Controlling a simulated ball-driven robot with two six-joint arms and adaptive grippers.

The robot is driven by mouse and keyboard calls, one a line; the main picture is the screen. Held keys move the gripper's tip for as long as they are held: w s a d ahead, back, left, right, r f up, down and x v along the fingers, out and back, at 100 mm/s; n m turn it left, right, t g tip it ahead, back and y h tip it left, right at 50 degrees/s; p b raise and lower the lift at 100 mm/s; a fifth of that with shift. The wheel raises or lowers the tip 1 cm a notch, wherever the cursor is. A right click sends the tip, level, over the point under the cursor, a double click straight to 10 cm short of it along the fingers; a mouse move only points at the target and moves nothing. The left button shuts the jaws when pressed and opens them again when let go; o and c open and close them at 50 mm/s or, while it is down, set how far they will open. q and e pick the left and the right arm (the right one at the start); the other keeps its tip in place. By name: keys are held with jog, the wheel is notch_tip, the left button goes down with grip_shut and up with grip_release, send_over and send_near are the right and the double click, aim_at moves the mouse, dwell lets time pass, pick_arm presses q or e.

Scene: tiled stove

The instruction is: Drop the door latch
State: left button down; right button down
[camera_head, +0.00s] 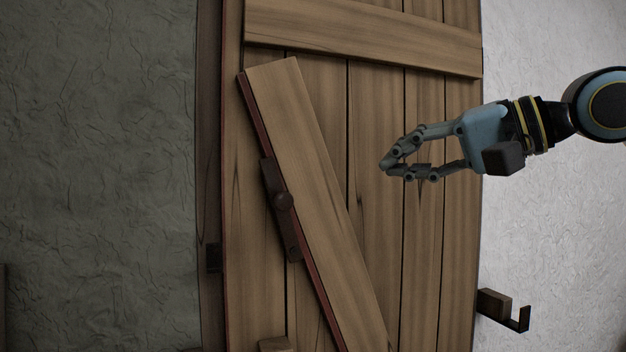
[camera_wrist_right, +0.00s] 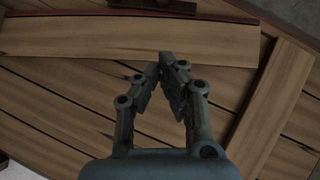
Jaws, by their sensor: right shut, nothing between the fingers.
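The door latch (camera_head: 281,208) is a dark brown bar with a round knob, on the plank door (camera_head: 375,150) in the head view. It stands nearly upright, its top leaning left, over the red edge of the diagonal board. A dark part of it shows at the top edge of the right wrist view (camera_wrist_right: 155,5). A small dark bracket (camera_head: 213,257) sits on the door frame, left of and apart from the latch. My right gripper (camera_head: 388,172) is shut and empty in front of the door, to the right of the latch and apart from it. My left gripper is not in view.
A diagonal board (camera_head: 320,190) crosses the door below a top cross board (camera_head: 360,35). A wooden block with a dark hook (camera_head: 497,305) juts out at the door's right edge. Grey wall (camera_head: 100,150) lies left. The space between my right gripper and the latch looks clear.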

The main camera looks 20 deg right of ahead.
jog(key=p, duration=0.5)
send_near(284, 213)
jog(key=w+d+r, duration=0.1)
jog(key=w+r, duration=0.2)
jog(key=w, duration=0.1)
jog(key=shift+s+a+f+p, duration=0.15)
jog(key=shift+a+f+p, duration=0.45)
jog(key=shift+a, duration=0.2)
jog(key=shift+a+f, duration=0.4)
jog(key=shift+a, duration=0.2)
